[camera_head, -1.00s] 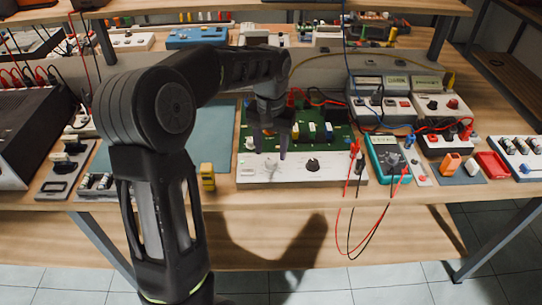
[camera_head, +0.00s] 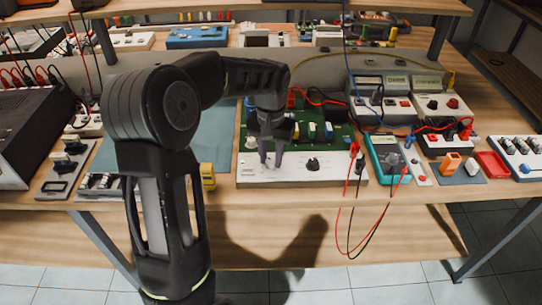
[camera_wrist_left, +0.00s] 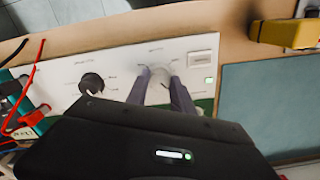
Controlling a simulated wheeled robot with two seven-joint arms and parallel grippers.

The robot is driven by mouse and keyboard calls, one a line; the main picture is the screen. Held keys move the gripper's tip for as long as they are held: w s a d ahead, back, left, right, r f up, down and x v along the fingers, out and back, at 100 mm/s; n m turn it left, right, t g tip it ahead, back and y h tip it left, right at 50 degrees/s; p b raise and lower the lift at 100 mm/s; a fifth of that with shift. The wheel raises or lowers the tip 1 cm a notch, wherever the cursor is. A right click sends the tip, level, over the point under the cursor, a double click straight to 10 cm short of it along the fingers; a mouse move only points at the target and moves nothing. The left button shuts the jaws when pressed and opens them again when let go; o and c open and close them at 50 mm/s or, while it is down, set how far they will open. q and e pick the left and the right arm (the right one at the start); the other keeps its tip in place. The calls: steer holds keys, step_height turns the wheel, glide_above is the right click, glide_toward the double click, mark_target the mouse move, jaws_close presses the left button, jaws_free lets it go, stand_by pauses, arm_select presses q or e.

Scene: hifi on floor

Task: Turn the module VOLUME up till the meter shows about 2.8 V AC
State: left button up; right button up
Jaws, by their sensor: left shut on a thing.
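The module is a green circuit board (camera_head: 320,133) with a white front panel (camera_head: 345,175). My left gripper (camera_head: 271,163) points down at the panel's left half, its fingers shut around a pale round knob (camera_wrist_left: 157,90). The fingers partly hide that knob. A black knob (camera_head: 312,165) stands to its right on the panel; it also shows in the left wrist view (camera_wrist_left: 91,84). The printed labels are too small to read, so I cannot tell which knob is VOLUME. A teal handheld meter (camera_head: 373,145) lies right of the module; its reading is not legible.
Red and black leads (camera_head: 340,224) hang over the bench's front edge near the meter. A yellow block (camera_head: 208,176) stands left of the panel, in front of a teal mat (camera_head: 212,140). Grey instruments (camera_head: 368,86) stand behind the meter. A red tray (camera_head: 492,165) lies at the right.

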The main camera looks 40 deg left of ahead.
arm_select(q)
jaws_close()
steer(key=m, duration=0.5)
steer(key=shift+p, duration=0.35)
steer(key=o, duration=0.8)
jaws_free()
steer(key=shift+r, duration=0.1)
